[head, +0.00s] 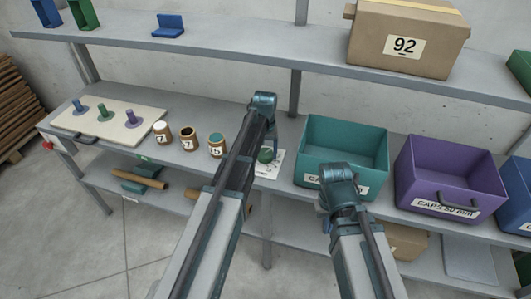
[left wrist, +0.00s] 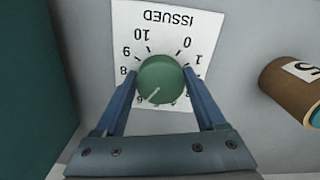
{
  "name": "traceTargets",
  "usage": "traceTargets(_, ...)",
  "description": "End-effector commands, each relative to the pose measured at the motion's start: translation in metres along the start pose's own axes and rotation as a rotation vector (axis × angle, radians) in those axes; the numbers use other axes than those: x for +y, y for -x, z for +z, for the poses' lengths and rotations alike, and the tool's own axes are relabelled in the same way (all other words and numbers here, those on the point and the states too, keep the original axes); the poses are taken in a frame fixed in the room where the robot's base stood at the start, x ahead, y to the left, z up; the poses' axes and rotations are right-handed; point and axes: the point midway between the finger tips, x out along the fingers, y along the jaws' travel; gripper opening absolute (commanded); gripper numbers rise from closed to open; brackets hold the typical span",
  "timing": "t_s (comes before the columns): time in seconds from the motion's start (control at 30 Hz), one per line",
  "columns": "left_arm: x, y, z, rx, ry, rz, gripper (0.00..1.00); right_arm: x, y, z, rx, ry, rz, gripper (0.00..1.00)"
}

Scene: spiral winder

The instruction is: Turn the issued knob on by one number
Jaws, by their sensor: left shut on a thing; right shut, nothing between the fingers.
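The issued knob (left wrist: 161,79) is a round green knob on a white dial card (left wrist: 180,18) marked ISSUED, with numbers around it. In the left wrist view the card appears upside down, and the knob's pale pointer line is directed to the lower left, near the 6. My left gripper (left wrist: 160,88) is shut on the knob, one blue finger on each side. Some of the lower numbers are partly hidden by the fingers. In the head view the knob (head: 266,155) shows just right of my left arm. My right gripper (head: 333,207) is shut and empty, in front of the teal bin.
A teal bin (head: 345,135) and a purple bin (head: 450,159) stand right of the dial. Several labelled brown jars (head: 188,138) stand to the left, beside a board with colored pegs (head: 127,135). A box marked 92 (head: 398,45) sits on the upper shelf.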

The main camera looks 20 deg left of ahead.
Motion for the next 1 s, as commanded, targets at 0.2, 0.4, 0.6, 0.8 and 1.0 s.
traceTargets(0.2,-0.0012,-0.0001,-0.0001,0.0,-0.186,0.0,0.17,0.0,-0.0001,0.0,0.0,0.0,0.0,0.0)
traceTargets(0.4,-0.002,-0.0001,-0.0003,0.0,-0.321,0.0,0.17,0.0,-0.0001,0.0,0.0,0.0,0.0,0.0)
traceTargets(0.6,-0.0025,-0.0001,-0.0005,0.0,-0.412,0.0,0.17,0.0,-0.0001,0.0,0.0,0.0,0.0,0.0)
traceTargets(0.8,-0.0027,-0.0001,-0.0006,0.0,-0.461,0.0,0.17,0.0,-0.0001,0.0,0.0,0.0,0.0,0.0)
traceTargets(1.0,-0.0028,-0.0001,-0.0006,0.0,-0.475,0.0,0.17,0.0,-0.0001,0.0,0.0,0.0,0.0,0.0)
